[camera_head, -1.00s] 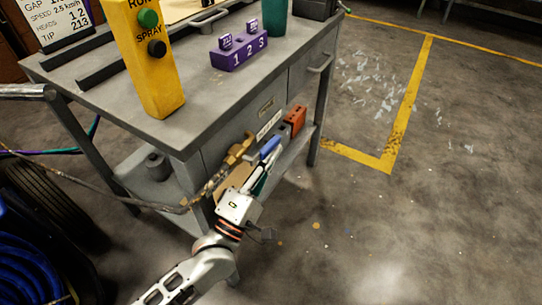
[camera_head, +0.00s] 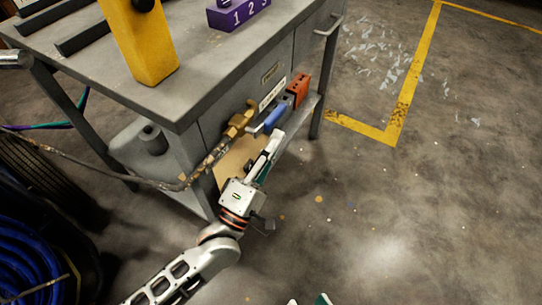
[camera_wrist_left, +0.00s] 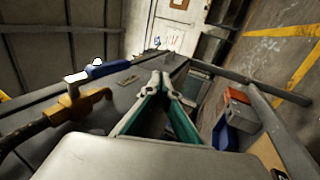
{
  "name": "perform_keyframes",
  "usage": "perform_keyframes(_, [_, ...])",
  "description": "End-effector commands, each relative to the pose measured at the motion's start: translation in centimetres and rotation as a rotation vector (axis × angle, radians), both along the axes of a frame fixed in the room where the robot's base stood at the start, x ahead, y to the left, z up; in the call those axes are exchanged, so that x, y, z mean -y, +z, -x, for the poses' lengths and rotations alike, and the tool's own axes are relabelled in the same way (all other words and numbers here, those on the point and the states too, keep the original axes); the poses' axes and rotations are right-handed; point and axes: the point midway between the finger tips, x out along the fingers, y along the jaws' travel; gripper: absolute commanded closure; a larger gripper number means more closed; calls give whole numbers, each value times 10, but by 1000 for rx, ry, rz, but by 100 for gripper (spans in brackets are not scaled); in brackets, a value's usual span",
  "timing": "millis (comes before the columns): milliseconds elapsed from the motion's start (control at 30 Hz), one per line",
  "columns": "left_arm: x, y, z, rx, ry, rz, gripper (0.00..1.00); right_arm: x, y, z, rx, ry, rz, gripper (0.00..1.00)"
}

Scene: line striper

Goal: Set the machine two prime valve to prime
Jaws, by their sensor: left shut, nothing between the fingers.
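A lever with a blue grip (camera_head: 276,118) and a silver shank sits by a brass fitting (camera_head: 238,122) on the cart's side; it appears to be the prime valve handle. In the left wrist view the blue grip (camera_wrist_left: 106,68) is at the upper left, beyond the brass fitting (camera_wrist_left: 76,104). My left gripper (camera_head: 276,138) is shut and empty, just below the lever in the head view. In the left wrist view its fingertips (camera_wrist_left: 162,84) meet, apart from the lever. Only tips of my right gripper (camera_head: 309,301) show at the bottom edge. No valve marking is readable.
The grey cart (camera_head: 190,88) carries a yellow control post (camera_head: 140,45) and a purple numbered block (camera_head: 238,13). An orange bin (camera_head: 300,87) is on its lower shelf. A hose (camera_head: 110,165) runs to the brass fitting. The floor at right is clear.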

Motion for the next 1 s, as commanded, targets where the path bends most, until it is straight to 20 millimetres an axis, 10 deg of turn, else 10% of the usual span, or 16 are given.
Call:
perform_keyframes(400, [-5, -79, 5, -2, 1, -4, 100, -6, -2, 2, -27, -42, -89, 60])
perform_keyframes(1000, [-6, -89, 6, 2, 0, -3, 100, -7, 0, 2, -30, -53, -110, 60])
